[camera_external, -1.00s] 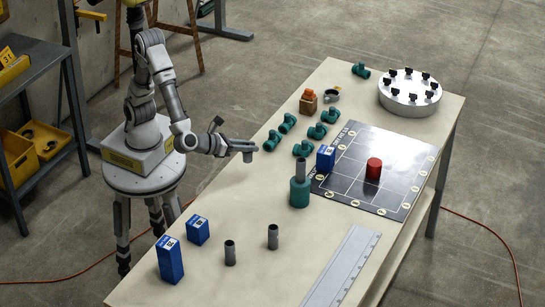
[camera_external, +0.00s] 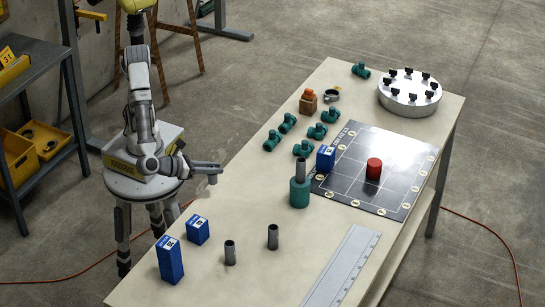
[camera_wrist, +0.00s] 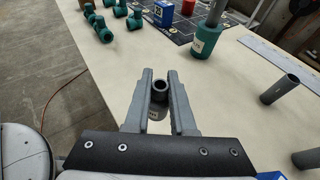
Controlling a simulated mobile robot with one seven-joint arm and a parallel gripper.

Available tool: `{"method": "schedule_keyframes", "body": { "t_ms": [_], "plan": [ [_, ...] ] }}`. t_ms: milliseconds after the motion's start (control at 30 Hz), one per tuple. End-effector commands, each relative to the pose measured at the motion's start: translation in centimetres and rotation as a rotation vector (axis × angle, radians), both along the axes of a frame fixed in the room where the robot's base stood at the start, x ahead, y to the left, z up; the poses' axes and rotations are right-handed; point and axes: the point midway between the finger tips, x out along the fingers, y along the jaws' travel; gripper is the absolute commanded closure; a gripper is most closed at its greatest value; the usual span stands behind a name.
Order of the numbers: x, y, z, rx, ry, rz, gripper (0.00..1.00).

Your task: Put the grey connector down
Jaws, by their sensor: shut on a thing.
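My gripper (camera_wrist: 160,98) is shut on a grey connector, a short hollow tube (camera_wrist: 159,88), held upright between the fingers. In the external view my gripper (camera_external: 212,170) is close to the table's left long edge, and the held connector (camera_external: 212,180) shows faintly below the fingers. The wrist view shows pale tabletop behind the connector. I cannot tell how high it is above the table. Two similar grey tubes stand upright on the near part of the table (camera_external: 230,253), (camera_external: 273,237). Another grey tube (camera_external: 300,170) stands in a green socket (camera_external: 299,193).
Two blue boxes (camera_external: 170,259), (camera_external: 197,230) stand near the left edge. Several green fittings (camera_external: 287,123) lie farther back. A dark grid board (camera_external: 345,190) bears a red cylinder (camera_external: 374,169) and a blue box (camera_external: 325,157). A ruler (camera_external: 342,267) lies at the front right. Bare tabletop (camera_external: 235,200) is nearby.

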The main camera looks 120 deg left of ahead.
Motion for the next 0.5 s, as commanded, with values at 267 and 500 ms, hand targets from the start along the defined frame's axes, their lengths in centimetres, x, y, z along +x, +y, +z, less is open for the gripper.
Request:
{"method": "schedule_keyframes", "body": {
  "t_ms": [267, 500],
  "plan": [
    [3.2, 3.4, -2.9, 0.0, 0.001, 0.002, 1.0],
    [3.5, 3.8, -4.7, 0.002, 0.002, -0.001, 1.0]
  ]
}}
